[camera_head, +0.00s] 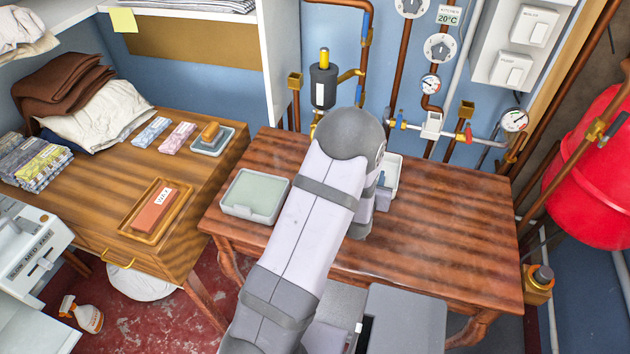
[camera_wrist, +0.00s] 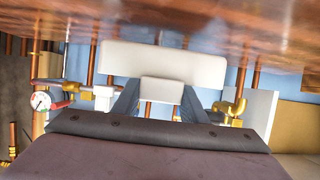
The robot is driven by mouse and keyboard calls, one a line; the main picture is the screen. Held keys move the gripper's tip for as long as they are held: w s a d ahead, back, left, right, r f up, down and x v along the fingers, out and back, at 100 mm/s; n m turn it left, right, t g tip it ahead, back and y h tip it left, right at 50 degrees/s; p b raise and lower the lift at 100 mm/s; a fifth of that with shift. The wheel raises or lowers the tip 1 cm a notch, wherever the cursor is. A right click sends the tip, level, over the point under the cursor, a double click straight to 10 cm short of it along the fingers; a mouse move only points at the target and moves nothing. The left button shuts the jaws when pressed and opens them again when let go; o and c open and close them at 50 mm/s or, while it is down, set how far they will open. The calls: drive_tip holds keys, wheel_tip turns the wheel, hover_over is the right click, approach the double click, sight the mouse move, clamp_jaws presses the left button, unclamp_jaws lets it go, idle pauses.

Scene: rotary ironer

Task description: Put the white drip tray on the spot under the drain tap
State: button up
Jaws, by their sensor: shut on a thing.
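The white drip tray (camera_head: 394,168) stands out partly from behind my arm, over the back middle of the wooden table. In the wrist view the white tray (camera_wrist: 190,62) spans the middle, close to the wood. My gripper (camera_wrist: 160,92) is shut on a small white block at the tray's near side, one finger on each side. In the head view the arm hides most of the grip. A brass tap (camera_wrist: 230,106) shows at the right of the tray in the wrist view; I cannot tell if it is the drain tap. The marked spot is not seen.
A pale tray with a greenish inside (camera_head: 255,195) sits on the table (camera_head: 455,225) left of my arm. Pipes, a red-handled valve (camera_head: 466,134) and a gauge (camera_head: 514,120) line the wall behind. The table's right half is clear. A red vessel (camera_head: 590,180) stands at the far right.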

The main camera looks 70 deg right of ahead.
drive_tip(key=shift+s+d, duration=0.15)
drive_tip(key=shift+s, duration=0.15)
drive_tip(key=w+p, duration=0.4)
drive_tip(key=w, duration=1.4)
drive_tip(key=shift+p, duration=0.4)
drive_tip(key=shift+f+p, duration=0.55)
drive_tip(key=shift+f, duration=1.15)
drive_tip(key=shift+f, duration=0.1)
drive_tip(key=shift+f, duration=0.15)
drive_tip(key=o, duration=1.1)
